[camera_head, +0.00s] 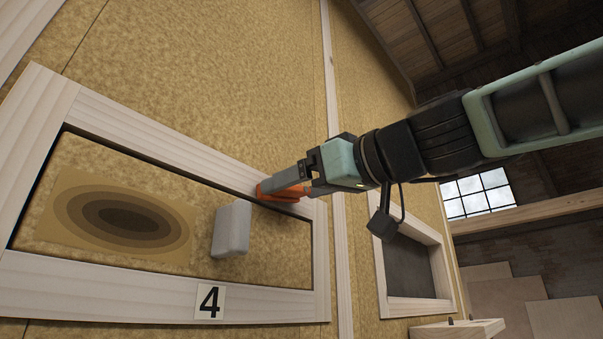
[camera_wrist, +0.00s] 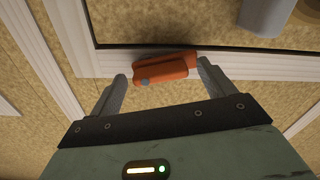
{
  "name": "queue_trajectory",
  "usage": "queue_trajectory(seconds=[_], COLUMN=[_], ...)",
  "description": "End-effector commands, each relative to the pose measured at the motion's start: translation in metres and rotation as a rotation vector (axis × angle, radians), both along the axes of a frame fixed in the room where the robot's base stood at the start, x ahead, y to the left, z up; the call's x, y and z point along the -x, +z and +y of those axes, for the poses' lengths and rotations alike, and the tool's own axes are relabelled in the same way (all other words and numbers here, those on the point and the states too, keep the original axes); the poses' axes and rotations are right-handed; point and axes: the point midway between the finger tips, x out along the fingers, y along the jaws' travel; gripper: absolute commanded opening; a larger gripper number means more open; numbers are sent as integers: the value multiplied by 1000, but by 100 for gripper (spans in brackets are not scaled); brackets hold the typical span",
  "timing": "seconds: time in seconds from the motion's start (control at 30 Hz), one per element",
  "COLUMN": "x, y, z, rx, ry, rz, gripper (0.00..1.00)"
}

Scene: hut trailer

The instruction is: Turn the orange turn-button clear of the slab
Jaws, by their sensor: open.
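The slab (camera_head: 70,165) is a tan panel with a printed dark oval and a pale grey block handle (camera_head: 232,229). It sits inside a whitewashed wooden frame (camera_head: 160,133). The orange turn-button (camera_head: 268,190) is on the frame by the slab's edge, partly hidden by my gripper (camera_head: 285,184). In the wrist view the turn-button (camera_wrist: 165,68) lies nearly along the frame rail, just below the dark gap, with a grey dot near its left end. My open gripper (camera_wrist: 163,75) has one finger near each end of it. I cannot tell whether either finger touches it or whether it overlaps the slab.
A label with the number 4 (camera_head: 210,301) is on the lower frame rail. A second framed opening (camera_head: 408,268) with a dark panel lies to the right, with a pale wooden ledge (camera_head: 457,329) below it. A window (camera_head: 474,194) is farther back. Open room lies at the right.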

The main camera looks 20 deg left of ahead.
Motion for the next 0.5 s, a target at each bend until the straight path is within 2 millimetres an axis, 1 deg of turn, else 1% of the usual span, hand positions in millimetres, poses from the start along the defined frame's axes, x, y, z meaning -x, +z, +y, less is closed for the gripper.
queue_trajectory(seconds=[0.27,0.3,0.37,0.4,0.43,0.47,0.5], x=[-1,-1,-1,-1,-1,-1,-1], y=[0,0,0,0,0,0,0], z=[2,2,2,2,2,2,2], rx=[0,0,0,0,0,0,0], ry=[0,0,0,0,0,0,0], rz=[0,0,0,0,0,0,0], gripper=[82,79,62,51,43,37,37])
